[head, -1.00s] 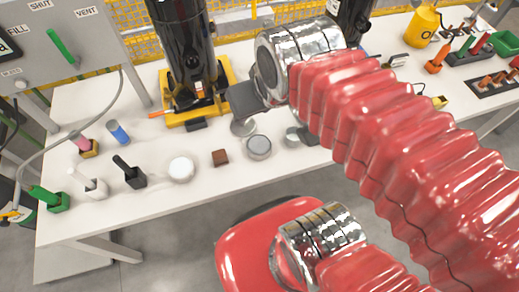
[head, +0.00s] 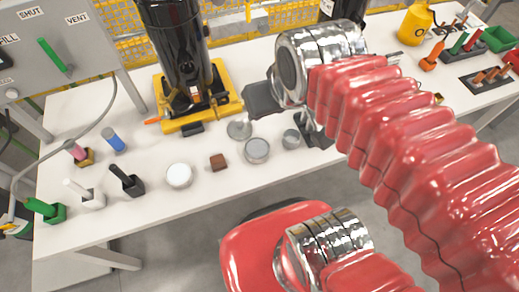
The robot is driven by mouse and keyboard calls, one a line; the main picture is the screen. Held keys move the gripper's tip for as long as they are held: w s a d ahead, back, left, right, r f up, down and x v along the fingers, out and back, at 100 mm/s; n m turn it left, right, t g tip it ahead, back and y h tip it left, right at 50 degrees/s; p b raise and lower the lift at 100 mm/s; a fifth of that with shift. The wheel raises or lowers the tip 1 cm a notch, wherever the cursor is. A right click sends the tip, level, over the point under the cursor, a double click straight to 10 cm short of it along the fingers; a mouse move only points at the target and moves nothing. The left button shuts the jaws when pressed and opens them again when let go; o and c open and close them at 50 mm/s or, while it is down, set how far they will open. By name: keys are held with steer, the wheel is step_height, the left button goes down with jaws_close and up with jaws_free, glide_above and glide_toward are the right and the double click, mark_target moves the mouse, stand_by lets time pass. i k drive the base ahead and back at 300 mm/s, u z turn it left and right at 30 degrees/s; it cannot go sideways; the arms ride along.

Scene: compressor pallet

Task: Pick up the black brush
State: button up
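The black brush (head: 127,180) is on the white table at the left in the head view. Its dark handle leans up and to the left from a black block-like base. It stands between a white handled piece and a round white disc. My gripper (head: 290,115) is at the upper middle, to the right of the brush and well apart from it. Dark grey parts show below the chrome wrist, but the wrist and red sleeve hide much of it. I cannot make out its fingers clearly. Nothing covers the brush.
On the white table (head: 75,230), a green handled piece (head: 46,210), white piece (head: 86,194), blue cylinder (head: 114,140), white disc (head: 179,176) and brown block (head: 217,162) are near the brush. A black cylinder on a yellow base (head: 222,102) stands behind. A grey panel (head: 85,30) rises at the back left.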

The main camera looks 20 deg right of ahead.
mark_target(118, 173)
steer(key=u, duration=2.15)
steer(key=i, duration=0.6)
steer(key=u, duration=0.05)
